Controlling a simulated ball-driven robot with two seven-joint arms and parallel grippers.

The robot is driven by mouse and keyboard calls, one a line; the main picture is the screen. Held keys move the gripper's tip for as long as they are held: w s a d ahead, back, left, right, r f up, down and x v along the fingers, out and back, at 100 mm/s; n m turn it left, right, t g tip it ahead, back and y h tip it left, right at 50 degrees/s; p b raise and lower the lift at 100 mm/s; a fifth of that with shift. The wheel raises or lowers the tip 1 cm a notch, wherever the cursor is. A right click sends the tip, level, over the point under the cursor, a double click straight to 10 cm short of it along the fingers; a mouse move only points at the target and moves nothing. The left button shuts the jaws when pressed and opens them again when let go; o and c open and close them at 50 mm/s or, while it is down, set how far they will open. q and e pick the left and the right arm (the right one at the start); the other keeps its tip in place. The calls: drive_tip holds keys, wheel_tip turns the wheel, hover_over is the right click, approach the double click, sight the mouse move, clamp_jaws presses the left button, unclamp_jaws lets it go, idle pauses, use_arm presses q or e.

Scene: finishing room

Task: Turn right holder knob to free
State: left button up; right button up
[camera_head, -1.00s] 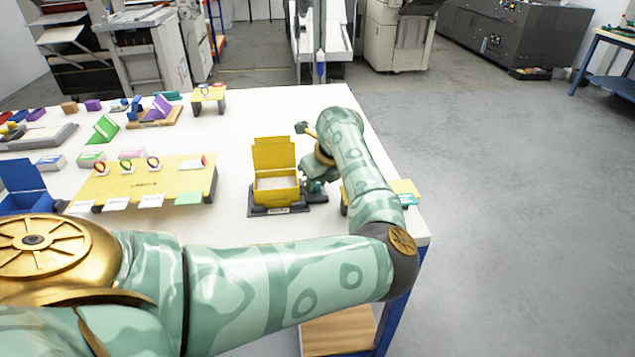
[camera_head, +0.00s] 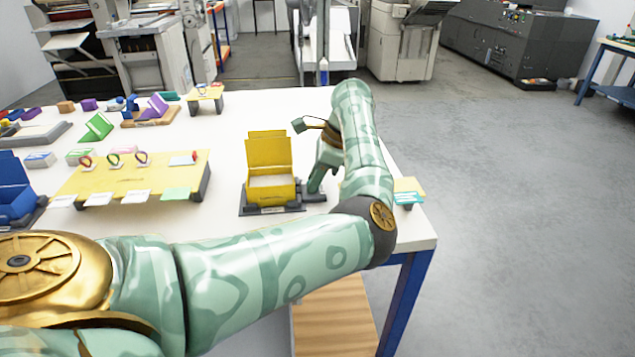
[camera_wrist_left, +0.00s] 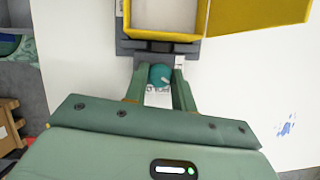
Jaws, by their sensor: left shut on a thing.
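The holder (camera_head: 262,211) is a dark grey base with a small front label, on the right part of the white table. An open yellow box (camera_head: 270,149) with pale contents stands in it. In the left wrist view the round teal knob (camera_wrist_left: 159,74) sits at the holder's edge, above a small white label whose text I cannot read. My left gripper (camera_head: 314,188) is at the right side of the holder, and its two fingers (camera_wrist_left: 160,80) are shut on the knob from both sides. My forearm and hand hide the knob in the head view. My right gripper is in neither view.
A blue open box (camera_head: 14,195) is at the far left. A small yellow stand (camera_head: 408,188) is right of my forearm, near the table's right edge.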

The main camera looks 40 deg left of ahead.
use_arm(q)
drive_tip(key=n+h+b, duration=0.1)
drive_tip(key=n, duration=0.2)
drive_tip(key=shift+w+a+f+g, duration=0.1)
drive_tip(key=shift+g, duration=0.3)
drive_tip(key=shift+n+h+b, duration=0.5)
drive_tip(key=shift+n+h, duration=0.1)
drive_tip(key=shift+n, duration=0.9)
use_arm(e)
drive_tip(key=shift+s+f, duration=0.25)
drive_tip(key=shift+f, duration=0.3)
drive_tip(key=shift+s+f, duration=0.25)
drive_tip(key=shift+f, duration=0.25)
use_arm(q)
drive_tip(key=o, duration=0.7)
